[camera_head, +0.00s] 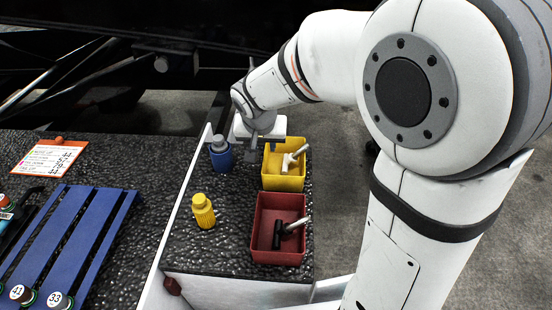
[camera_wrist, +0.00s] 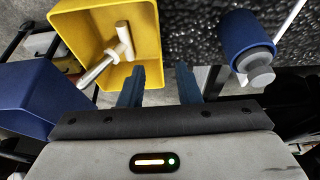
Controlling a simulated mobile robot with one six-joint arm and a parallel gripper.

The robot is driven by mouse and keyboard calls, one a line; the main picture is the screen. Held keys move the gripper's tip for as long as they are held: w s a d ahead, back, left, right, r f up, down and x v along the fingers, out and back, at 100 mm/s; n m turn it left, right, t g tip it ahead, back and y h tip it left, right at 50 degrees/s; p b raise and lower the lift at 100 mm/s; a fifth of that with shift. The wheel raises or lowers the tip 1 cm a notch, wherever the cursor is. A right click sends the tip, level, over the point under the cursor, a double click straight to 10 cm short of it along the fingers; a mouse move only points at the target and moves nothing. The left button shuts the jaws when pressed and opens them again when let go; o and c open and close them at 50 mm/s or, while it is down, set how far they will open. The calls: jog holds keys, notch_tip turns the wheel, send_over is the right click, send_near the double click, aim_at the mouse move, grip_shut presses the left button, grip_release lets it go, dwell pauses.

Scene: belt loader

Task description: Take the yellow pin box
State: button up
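The yellow pin box (camera_head: 283,184) stands open-topped on the dark textured shelf, with a pale T-handled pin (camera_head: 290,160) leaning in it. The box (camera_wrist: 72,32) and the pin (camera_wrist: 119,46) fill the upper left of the wrist view. My gripper (camera_head: 254,152) is above the shelf at the box's far left corner. My gripper hides part of the shelf behind the box.
A red box (camera_head: 277,258) with a black-and-grey pin stands in front of the yellow one. A blue bottle (camera_head: 221,158) and a yellow bottle (camera_head: 203,213) stand to the left. A blue box (camera_wrist: 38,105) shows in the wrist view. Blue slats (camera_head: 70,235) lie farther left.

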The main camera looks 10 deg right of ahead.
aim_at(265, 154)
jog(key=x, duration=0.8)
jog(key=shift+f, duration=0.1)
grip_shut()
